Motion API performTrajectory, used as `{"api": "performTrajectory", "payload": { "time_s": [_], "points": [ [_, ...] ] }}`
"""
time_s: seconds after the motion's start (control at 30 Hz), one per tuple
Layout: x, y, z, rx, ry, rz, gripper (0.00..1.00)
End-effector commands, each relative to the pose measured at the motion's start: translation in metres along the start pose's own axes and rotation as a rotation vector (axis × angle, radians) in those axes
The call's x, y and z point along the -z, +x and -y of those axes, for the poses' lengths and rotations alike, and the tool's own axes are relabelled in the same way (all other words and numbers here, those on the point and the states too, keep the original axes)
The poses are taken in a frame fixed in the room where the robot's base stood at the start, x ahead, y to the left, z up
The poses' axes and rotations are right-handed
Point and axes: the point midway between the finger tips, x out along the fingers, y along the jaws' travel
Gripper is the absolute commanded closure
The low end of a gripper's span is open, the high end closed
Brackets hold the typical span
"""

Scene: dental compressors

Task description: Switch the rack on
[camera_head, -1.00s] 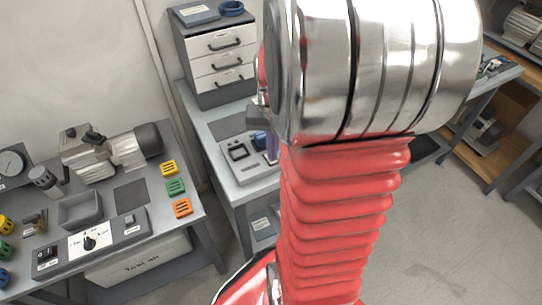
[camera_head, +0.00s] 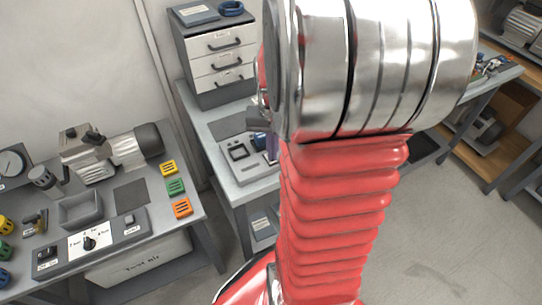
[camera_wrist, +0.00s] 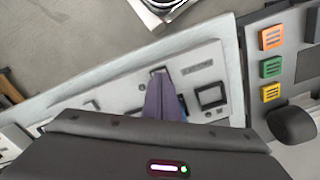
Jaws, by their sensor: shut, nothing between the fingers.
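A light grey panel unit (camera_head: 243,168) lies on the middle bench, with a dark square window (camera_head: 238,152) on its face. In the wrist view the panel (camera_wrist: 197,57) shows the same window (camera_wrist: 212,95) and a small label (camera_wrist: 196,70). My gripper (camera_head: 271,147) is shut and empty over the right part of this unit, partly hidden by my arm. In the wrist view its purple-grey fingers (camera_wrist: 160,78) point at the panel, their tips by a small dark-edged fitting. I cannot tell whether they touch it. A blue part (camera_wrist: 183,105) shows behind the fingers. No switch is clearly readable.
The left bench holds a control box (camera_head: 92,241) with a black knob, a motor unit (camera_head: 110,150), a grey tray (camera_head: 80,209) and coloured blocks (camera_head: 176,187). Open floor (camera_head: 440,230) lies to the right.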

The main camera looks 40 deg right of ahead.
Motion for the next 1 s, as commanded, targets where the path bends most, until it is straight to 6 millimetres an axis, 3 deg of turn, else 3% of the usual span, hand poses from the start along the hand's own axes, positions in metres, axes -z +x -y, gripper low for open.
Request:
{"api": "performTrajectory", "payload": {
  "time_s": [1.0],
  "points": [
    [0.0003, 0.0064, 0.0, 0.0, 0.0, -0.001, 1.0]
  ]
}}
